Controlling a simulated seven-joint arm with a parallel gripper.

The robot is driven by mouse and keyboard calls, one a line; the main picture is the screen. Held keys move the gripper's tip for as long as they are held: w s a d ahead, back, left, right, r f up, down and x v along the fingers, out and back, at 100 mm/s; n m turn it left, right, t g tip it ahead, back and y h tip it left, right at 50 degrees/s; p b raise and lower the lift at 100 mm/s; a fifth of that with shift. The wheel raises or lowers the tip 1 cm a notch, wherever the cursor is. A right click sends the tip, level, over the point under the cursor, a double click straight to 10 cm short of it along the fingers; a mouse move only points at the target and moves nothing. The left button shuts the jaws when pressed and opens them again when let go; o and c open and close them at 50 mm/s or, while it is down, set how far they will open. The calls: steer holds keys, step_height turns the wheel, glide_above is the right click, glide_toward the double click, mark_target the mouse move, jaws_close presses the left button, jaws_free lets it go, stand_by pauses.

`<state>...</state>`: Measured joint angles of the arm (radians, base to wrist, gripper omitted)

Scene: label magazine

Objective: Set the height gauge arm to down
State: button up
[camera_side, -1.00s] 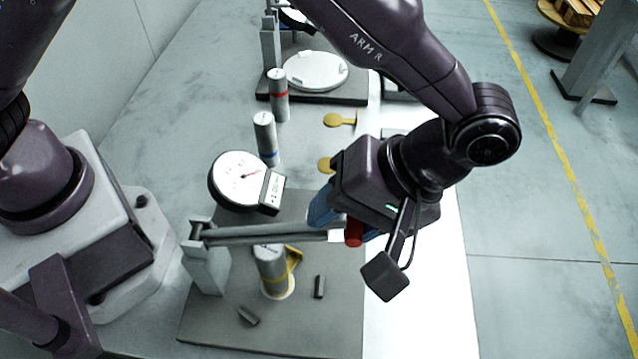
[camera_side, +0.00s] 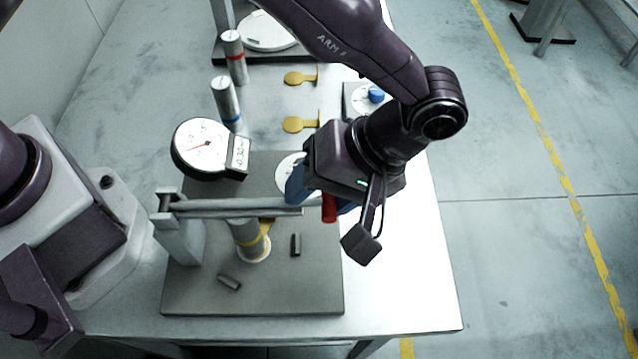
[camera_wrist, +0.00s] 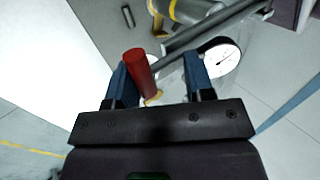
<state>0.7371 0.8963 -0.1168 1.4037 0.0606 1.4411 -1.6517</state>
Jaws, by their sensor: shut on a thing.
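The height gauge arm is a long grey bar (camera_side: 235,207) pivoted on a grey post (camera_side: 182,240) at its left end. It runs nearly level across the front plate (camera_side: 310,290), just over a grey cylinder with a yellow band (camera_side: 250,241), whose top it covers. A red handle (camera_side: 329,208) is at its right end. In the wrist view, the handle (camera_wrist: 140,72) stands between my blue fingers, nearer the left one, and the bar (camera_wrist: 215,28) passes beyond. My gripper (camera_side: 322,200) is shut on the red handle; its grip is partly hidden in the side view.
A dial gauge (camera_side: 202,147) with a small display stands behind the bar. Blue-banded (camera_side: 226,103) and red-banded (camera_side: 234,57) cylinders and yellow tags (camera_side: 299,124) sit farther back. The white table right of the plate is clear.

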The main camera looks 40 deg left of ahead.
steer(key=o, duration=0.7)
steer(key=shift+s+a+f, duration=0.35)
steer(key=shift+a, duration=0.05)
steer(key=shift+r, duration=0.1)
steer(key=v, duration=1.3)
steer(key=shift+w+d, duration=0.3)
